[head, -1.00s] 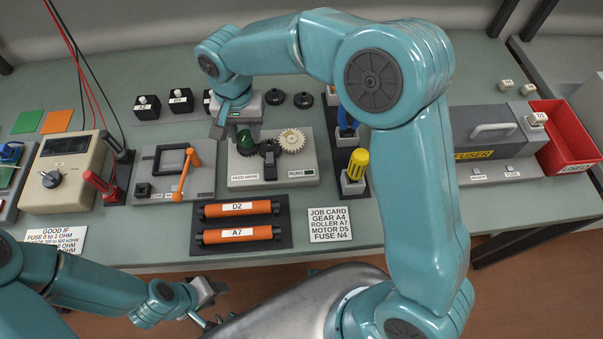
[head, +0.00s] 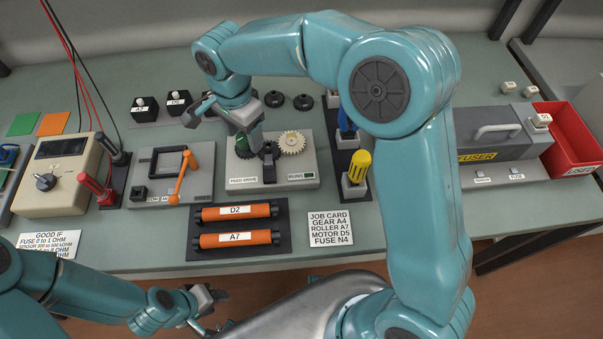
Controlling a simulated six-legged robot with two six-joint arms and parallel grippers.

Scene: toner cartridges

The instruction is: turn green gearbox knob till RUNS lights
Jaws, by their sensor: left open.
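The gearbox, a pale unit labelled FEED DRIVE (head: 237,181), stands mid-bench. Its green knob (head: 242,143) is at the upper left, partly hidden by my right gripper. Dark gears and a cream gear (head: 292,143) sit beside the knob. My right gripper (head: 222,128) is open, one finger out to the left and one beside the knob's right side; contact is unclear. My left gripper (head: 207,312) is open and empty, low in front of the bench.
Two orange rollers (head: 236,225) lie in a dark tray in front of the gearbox. A grey unit with an orange lever (head: 183,176) stands left. A yellow-handled tool (head: 358,165) stands right. A job card (head: 330,227) lies at the front. My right arm spans above the bench.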

